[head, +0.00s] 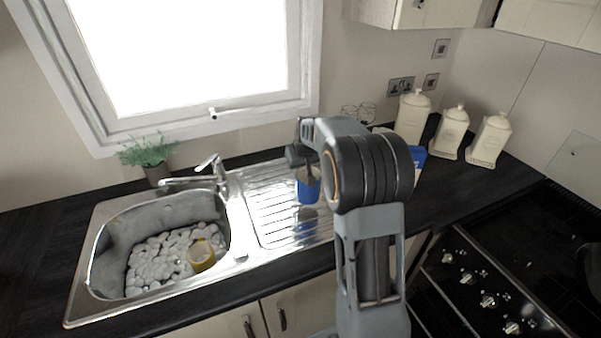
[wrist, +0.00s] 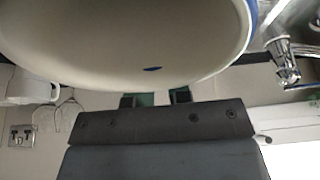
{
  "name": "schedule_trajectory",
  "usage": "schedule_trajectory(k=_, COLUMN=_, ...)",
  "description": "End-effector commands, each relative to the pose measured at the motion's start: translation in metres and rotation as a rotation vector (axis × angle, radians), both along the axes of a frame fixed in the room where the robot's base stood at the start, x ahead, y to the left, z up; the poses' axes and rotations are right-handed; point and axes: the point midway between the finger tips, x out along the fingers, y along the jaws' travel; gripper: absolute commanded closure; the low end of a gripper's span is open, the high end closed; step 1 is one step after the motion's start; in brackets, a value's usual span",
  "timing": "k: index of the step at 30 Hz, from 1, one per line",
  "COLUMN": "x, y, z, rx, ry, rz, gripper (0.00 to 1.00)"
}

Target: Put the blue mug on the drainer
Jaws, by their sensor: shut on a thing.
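The blue mug (head: 308,191) is upright over the ribbed metal drainer (head: 262,205), right of the sink, with its reflection on the metal below. I cannot tell whether its base touches the drainer. My gripper (head: 307,172) is at the top of the mug and shut on it. In the wrist view the mug's cream inside (wrist: 150,45) fills the upper middle, with a blue edge at the right. The fingertips (wrist: 155,98) show at its near rim, and the hold itself is partly hidden.
The sink (head: 105,255) at left holds white pebbles and a yellow cup (head: 202,256). The tap (head: 212,172) stands between sink and window. Glasses (head: 358,113), a blue box (head: 418,157) and cream canisters (head: 452,133) stand at the back right. The hob (head: 520,255) is at right.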

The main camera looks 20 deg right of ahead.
Motion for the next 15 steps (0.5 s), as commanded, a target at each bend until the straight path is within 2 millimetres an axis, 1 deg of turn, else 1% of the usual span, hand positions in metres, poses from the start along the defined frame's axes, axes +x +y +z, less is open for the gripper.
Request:
schedule_trajectory(k=5, x=0.005, y=-0.003, z=-0.007, rx=0.0, ry=0.001, rz=0.0, gripper=1.0)
schedule_trajectory(k=9, x=0.005, y=-0.002, z=-0.026, rx=0.001, ry=0.004, rz=-0.001, gripper=1.0)
schedule_trajectory(k=12, x=0.005, y=-0.002, z=-0.036, rx=0.001, ry=0.001, rz=-0.001, gripper=1.0)
schedule_trajectory(k=15, x=0.005, y=-0.002, z=-0.037, rx=0.0, ry=-0.001, rz=-0.001, gripper=1.0)
